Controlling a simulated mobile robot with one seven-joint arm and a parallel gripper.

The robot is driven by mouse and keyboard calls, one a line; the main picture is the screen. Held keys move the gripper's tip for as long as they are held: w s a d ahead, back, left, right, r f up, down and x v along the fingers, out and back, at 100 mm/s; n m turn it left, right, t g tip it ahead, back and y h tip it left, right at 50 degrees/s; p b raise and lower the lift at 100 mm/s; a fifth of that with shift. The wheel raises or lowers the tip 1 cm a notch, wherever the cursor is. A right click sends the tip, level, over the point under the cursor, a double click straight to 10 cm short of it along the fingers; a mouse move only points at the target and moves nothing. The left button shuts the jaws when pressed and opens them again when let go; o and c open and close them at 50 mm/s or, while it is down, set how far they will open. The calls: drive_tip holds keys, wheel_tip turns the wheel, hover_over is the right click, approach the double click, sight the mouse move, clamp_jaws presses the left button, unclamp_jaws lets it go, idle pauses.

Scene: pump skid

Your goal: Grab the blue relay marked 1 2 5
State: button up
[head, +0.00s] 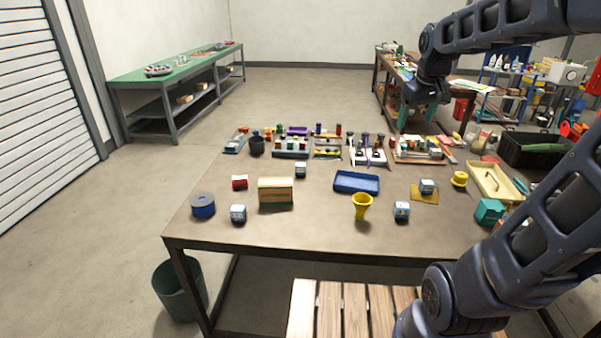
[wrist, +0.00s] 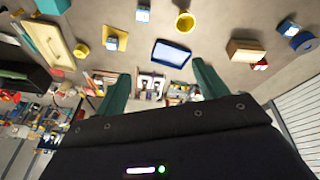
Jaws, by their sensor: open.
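Several small blue-and-white relay blocks stand on the brown table. One relay (head: 238,214) is at the front left, a second relay (head: 301,169) is behind the wooden box, a third relay (head: 401,211) is at the front right of the yellow funnel, and another relay (head: 427,186) is on a yellow card. The digits on them are too small to read, so I cannot tell which is marked 1 2 5. My gripper (head: 416,118) is open and empty, above the table's back right part. The wrist view shows its two green fingers apart (wrist: 162,85), with no relay between them.
A wooden box (head: 276,193), blue tape roll (head: 203,205), red block (head: 240,182), yellow funnel (head: 362,205) and blue tray (head: 356,182) stand among the relays. Parts racks (head: 291,148) crowd the back. A beige tray (head: 483,181) is at the right. The middle front is clear.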

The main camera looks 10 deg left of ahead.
drive_tip(key=w+a+f+n+g, duration=0.1)
drive_tip(key=w+a+n, duration=0.1)
drive_tip(key=w+a, duration=0.35)
drive_tip(key=w+a+f+n, duration=0.1)
drive_tip(key=w+a+n, duration=0.1)
drive_tip(key=w, duration=0.7)
drive_tip(key=n+g, duration=0.3)
drive_tip(key=n, duration=0.8)
hover_over(300, 164)
drive_tip(key=f, duration=2.9)
drive_tip(key=shift+a, duration=0.25)
wheel_tip(300, 164, down, 6)
drive_tip(key=shift+s+r, duration=0.1)
drive_tip(key=f, duration=0.4)
drive_tip(key=shift+s+d+f, duration=0.1)
drive_tip(key=shift+d+f, duration=0.1)
drive_tip(key=shift+d, duration=0.2)
drive_tip(key=shift+f, duration=0.45)
